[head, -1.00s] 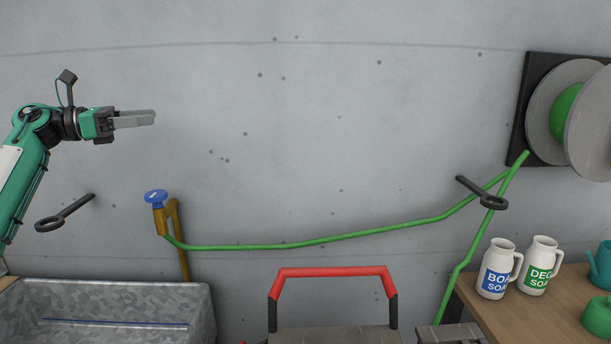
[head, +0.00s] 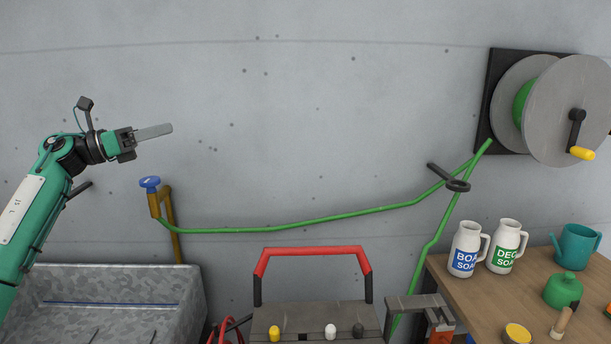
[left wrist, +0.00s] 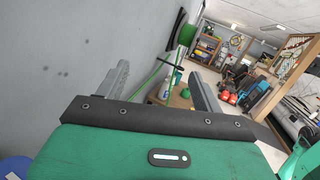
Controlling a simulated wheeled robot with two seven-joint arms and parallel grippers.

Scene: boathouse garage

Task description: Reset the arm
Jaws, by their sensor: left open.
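My left gripper (head: 155,132) is raised in front of the grey wall at the left of the head view, its fingers pointing right. In the left wrist view its two grey fingers (left wrist: 160,88) stand apart with nothing between them. The teal left arm (head: 32,215) comes in from the lower left. The gripper is above the blue-handled tap (head: 150,183) and touches nothing. My right gripper is in neither view.
A green hose (head: 300,222) runs from the tap through a wall hook (head: 457,184) to the reel (head: 565,110). A metal trough (head: 120,285) stands below left. A wooden table (head: 455,290) with two soap jugs is at right.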

